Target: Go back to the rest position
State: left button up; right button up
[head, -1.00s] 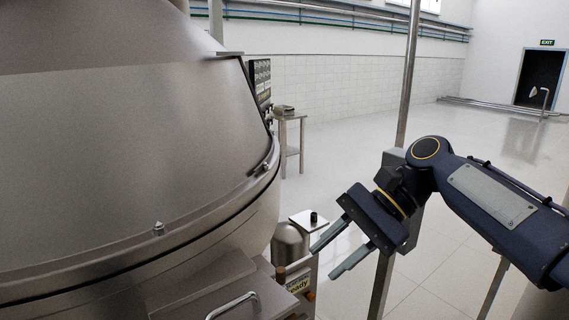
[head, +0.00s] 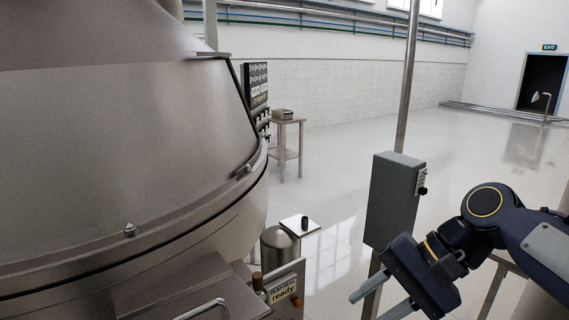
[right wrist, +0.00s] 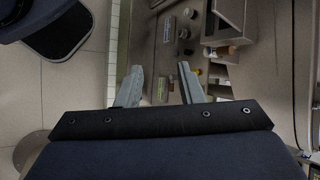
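My right gripper (head: 382,303) is at the lower right of the head view, with its two grey fingers apart and nothing between them. It also shows open and empty in the right wrist view (right wrist: 160,82). It is in front of a grey control box (head: 392,205) on a post, and to the right of the separator. The large steel disc separator (head: 110,150) fills the left side of the head view. My left gripper is in neither view.
A sign reading "ready" (head: 283,291) is by the separator's base, near a steel cylinder (head: 278,248). A vertical pole (head: 407,80) rises behind the control box. A small side table (head: 287,122) stands farther back.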

jog(key=s+d+f+n+t+h+b, duration=0.1)
jog(key=s+d+f+n+t+h, duration=0.1)
jog(key=s+f, duration=0.4)
jog(key=s+d+f+n+t+h+b, duration=0.1)
jog(key=s+d+f, duration=0.4)
jog(key=f, duration=0.7)
jog(key=s+n+t+h, duration=0.1)
jog(key=n+t, duration=0.1)
jog(key=shift+s+f+n, duration=0.25)
jog(key=shift+s+n, duration=0.05)
jog(key=shift+s, duration=0.1)
